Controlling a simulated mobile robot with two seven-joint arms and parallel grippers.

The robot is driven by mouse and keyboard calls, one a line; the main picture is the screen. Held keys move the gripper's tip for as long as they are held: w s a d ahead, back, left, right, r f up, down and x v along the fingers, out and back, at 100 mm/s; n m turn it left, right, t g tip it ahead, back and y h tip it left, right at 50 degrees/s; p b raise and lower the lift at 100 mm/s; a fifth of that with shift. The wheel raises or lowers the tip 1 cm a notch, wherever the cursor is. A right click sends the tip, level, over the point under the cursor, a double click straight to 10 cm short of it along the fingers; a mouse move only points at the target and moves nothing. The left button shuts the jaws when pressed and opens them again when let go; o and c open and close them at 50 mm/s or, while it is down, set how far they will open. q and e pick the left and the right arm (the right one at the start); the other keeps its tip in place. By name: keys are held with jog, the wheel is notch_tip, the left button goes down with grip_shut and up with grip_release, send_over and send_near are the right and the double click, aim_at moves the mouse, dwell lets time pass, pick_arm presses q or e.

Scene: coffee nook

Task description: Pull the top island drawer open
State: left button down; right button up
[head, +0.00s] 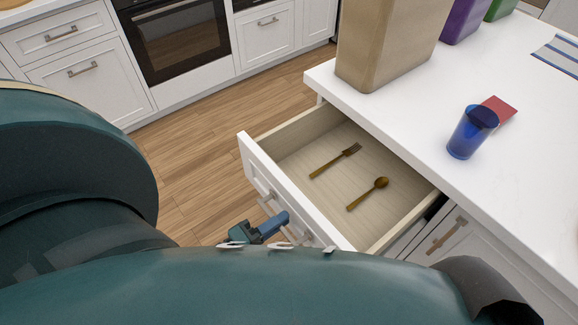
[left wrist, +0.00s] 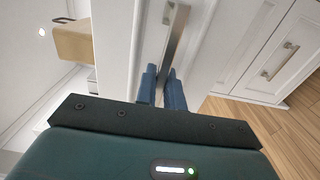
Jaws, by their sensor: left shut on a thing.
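The top island drawer (head: 290,200) is pulled out from under the white countertop. A fork (head: 335,161) and a spoon (head: 368,193) lie apart on its pale wooden bottom. The drawer's metal handle (left wrist: 178,42) runs along its white front (left wrist: 152,35). My left gripper (head: 276,224) is at the drawer front, low in the head view. In the left wrist view its blue fingers (left wrist: 163,82) stand on either side of the handle's end, shut on it. My own arm hides part of the drawer front in the head view. My right gripper is not seen.
On the white island counter (head: 400,108) stand a beige canister (head: 388,45), a purple one (head: 463,20) and a blue cup (head: 471,132) beside a red piece (head: 499,108). Wooden floor (head: 200,140) lies clear between the island and the oven (head: 178,38).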

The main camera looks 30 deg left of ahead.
pick_arm(q)
jog(key=shift+s+a, duration=0.1)
jog(key=shift+s, duration=0.1)
jog(key=c, duration=1.5)
grip_release()
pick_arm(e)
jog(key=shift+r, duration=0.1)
pick_arm(q)
jog(key=shift+s, duration=0.1)
jog(key=b+v, duration=0.1)
jog(key=v, duration=1.2)
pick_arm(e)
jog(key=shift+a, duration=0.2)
